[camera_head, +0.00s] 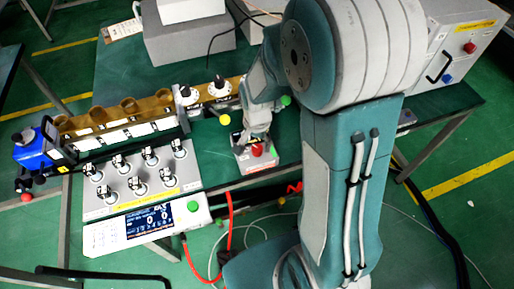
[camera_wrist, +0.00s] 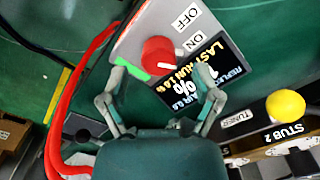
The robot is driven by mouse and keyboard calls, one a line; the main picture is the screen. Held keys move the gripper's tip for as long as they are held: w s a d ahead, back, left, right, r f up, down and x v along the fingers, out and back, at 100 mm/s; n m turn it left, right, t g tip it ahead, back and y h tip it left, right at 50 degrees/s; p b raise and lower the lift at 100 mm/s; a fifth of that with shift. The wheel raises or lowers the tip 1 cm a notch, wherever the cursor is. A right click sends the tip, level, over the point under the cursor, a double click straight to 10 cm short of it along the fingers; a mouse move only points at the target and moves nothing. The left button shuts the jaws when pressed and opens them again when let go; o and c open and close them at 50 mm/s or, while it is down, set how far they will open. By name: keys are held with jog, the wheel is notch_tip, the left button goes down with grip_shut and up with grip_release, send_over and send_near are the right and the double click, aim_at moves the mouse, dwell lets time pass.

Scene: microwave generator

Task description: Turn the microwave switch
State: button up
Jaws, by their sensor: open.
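The microwave switch is a red knob (camera_wrist: 158,54) with a white mark, on a light grey panel (camera_wrist: 135,35) labelled OFF and ON. Beside it is a dark display (camera_wrist: 205,68) with lit text. In the head view the red knob (camera_head: 257,149) sits on top of a small grey box (camera_head: 245,163) near the table's front edge. My gripper (camera_head: 258,135) points down over this box. In the wrist view my gripper (camera_wrist: 163,72) is open, its fingers on either side of the knob, with space between them and it. I cannot tell its exact height above the panel.
A control panel with several knobs (camera_head: 105,208) stands left of the box. Behind it is a brown block row (camera_head: 150,105). A yellow ball (camera_wrist: 285,104) on a stub tuner is at the right in the wrist view. Red cables (camera_wrist: 60,125) run at the left.

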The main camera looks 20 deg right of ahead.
aim_at(257, 148)
jog(key=shift+f, duration=1.55)
grip_shut()
jog(key=n, duration=0.5)
jog(key=shift+n, duration=0.4)
jog(key=n, duration=0.6)
